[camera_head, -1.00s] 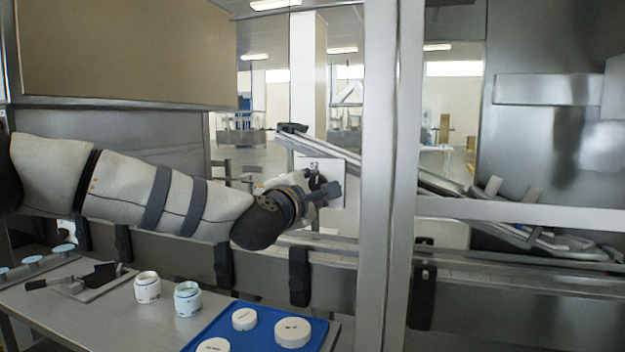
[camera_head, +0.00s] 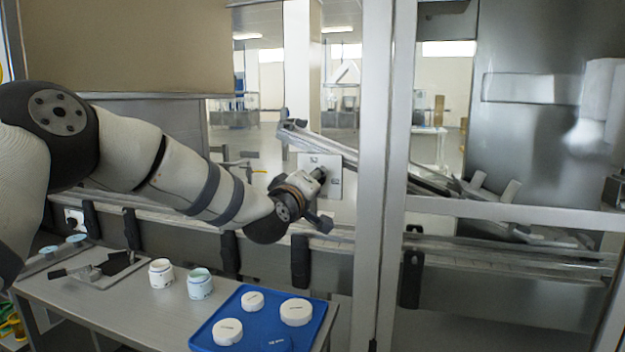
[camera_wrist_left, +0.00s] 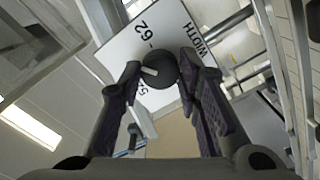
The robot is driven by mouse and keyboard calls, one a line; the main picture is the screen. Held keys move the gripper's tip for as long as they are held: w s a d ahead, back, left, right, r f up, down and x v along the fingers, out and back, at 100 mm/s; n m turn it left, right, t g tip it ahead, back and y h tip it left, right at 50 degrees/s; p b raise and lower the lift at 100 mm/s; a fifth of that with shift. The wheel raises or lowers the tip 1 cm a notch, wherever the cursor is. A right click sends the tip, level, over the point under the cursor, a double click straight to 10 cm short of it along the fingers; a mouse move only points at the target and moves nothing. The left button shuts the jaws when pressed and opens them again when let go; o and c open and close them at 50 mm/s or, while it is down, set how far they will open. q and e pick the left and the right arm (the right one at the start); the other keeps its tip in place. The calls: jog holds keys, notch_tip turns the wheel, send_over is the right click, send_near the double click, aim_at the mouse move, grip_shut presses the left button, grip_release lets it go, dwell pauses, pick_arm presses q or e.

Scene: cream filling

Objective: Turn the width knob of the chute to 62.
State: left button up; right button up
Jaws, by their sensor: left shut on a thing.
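The width knob (camera_wrist_left: 161,75) is dark and round with a white pointer mark. It sits on a white panel (camera_wrist_left: 112,50) printed "WIDTH", with "62" and a lower number starting with 5, partly hidden. The white mark points left in the wrist view, nearer the lower number than 62. My left gripper (camera_wrist_left: 160,64) has its two dark fingers on either side of the knob, shut on it. In the head view the panel (camera_head: 334,185) stands beside the sloping chute (camera_head: 310,137), and my left gripper (camera_head: 318,198) partly covers it. My right gripper is out of view.
A steel post (camera_head: 384,200) stands just right of the panel. Below are a conveyor rail (camera_head: 270,228) and a bench (camera_head: 110,302) with two open jars (camera_head: 200,285), a spatula on a plate (camera_head: 105,268), and a blue tray (camera_head: 262,322) of white lids.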

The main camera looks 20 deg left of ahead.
pick_arm(q)
jog(key=m, duration=0.8)
jog(key=shift+r+m, duration=0.1)
jog(key=shift+m, duration=0.2)
dwell(0.3)
jog(key=o, duration=1.1)
jog(key=shift+o, duration=0.2)
jog(key=s, duration=1.2)
jog(key=shift+a, duration=0.25)
